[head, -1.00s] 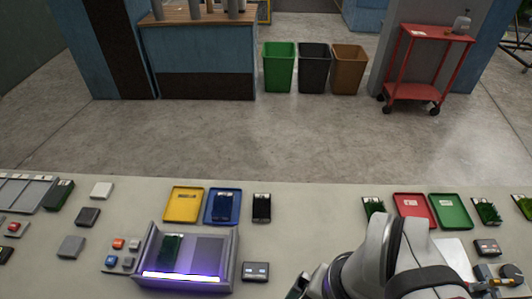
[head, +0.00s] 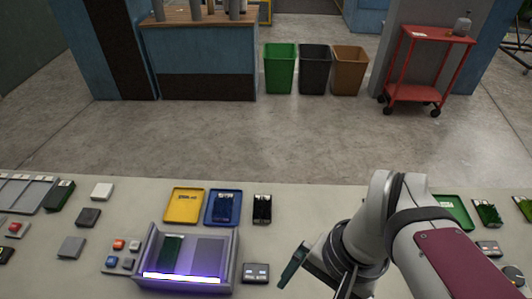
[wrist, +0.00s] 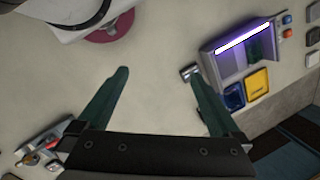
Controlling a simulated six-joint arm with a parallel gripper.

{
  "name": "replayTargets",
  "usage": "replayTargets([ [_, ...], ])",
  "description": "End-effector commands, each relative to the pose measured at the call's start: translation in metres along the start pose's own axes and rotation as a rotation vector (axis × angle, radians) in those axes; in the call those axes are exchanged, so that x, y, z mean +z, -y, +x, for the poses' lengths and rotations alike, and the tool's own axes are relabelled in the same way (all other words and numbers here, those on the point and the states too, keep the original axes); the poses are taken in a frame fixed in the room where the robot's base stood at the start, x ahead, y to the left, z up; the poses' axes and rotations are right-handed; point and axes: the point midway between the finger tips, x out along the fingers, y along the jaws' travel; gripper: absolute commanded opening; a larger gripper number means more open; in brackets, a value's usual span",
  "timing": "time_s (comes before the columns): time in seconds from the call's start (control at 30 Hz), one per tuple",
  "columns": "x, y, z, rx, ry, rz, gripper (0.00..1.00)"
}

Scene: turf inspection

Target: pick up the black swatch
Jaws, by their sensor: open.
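The black swatch (head: 262,210), a small dark piece with a pale label at its top edge, lies flat on the bench just right of the blue tray in the head view. I cannot make it out in the wrist view, where a finger may cover it. My gripper (wrist: 158,73) is open, with nothing between its two dark green fingers. In the head view one finger (head: 293,266) shows, to the right of the swatch and nearer to me, apart from it.
The blue tray (head: 238,207) and yellow tray (head: 199,205) lie left of the swatch. A lit scanner box (head: 233,262) and a small grey device (head: 256,272) stand nearer. A green tray (head: 465,203) lies right. Bare bench separates the swatch from my arm.

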Motion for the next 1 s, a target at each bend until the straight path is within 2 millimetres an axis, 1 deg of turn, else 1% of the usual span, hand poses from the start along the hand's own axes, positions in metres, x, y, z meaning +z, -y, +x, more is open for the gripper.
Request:
replayTargets([
  [0.03, -0.02, 0.017, -0.007, -0.018, 0.059, 0.067, 1.0],
  [0.07, -0.035, 0.03, -0.012, -0.037, 0.103, 0.117, 1.0],
  [0.1, -0.059, 0.047, -0.016, -0.065, 0.165, 0.188, 1.0],
  [0.17, -0.099, 0.069, -0.015, -0.111, 0.259, 0.293, 1.0],
  [0.2, -0.127, 0.081, -0.011, -0.145, 0.321, 0.362, 1.0],
  [0.23, -0.148, 0.088, -0.006, -0.171, 0.368, 0.411, 1.0],
  [0.27, -0.17, 0.094, 0.001, -0.199, 0.415, 0.46, 1.0],
  [0.3, -0.198, 0.099, 0.013, -0.238, 0.476, 0.524, 1.0],
  [0.37, -0.238, 0.102, 0.035, -0.299, 0.566, 0.615, 1.0],
  [0.4, -0.261, 0.101, 0.051, -0.338, 0.622, 0.669, 1.0],
  [0.5, -0.303, 0.094, 0.089, -0.428, 0.738, 0.776, 1.0],
  [0.6, -0.324, 0.086, 0.116, -0.489, 0.811, 0.839, 1.0],
  [0.7, -0.331, 0.083, 0.129, -0.518, 0.845, 0.866, 1.0],
  [0.77, -0.329, 0.088, 0.135, -0.521, 0.85, 0.868, 1.0],
  [1.0, -0.299, 0.135, 0.174, -0.518, 0.85, 0.866, 1.0],
])
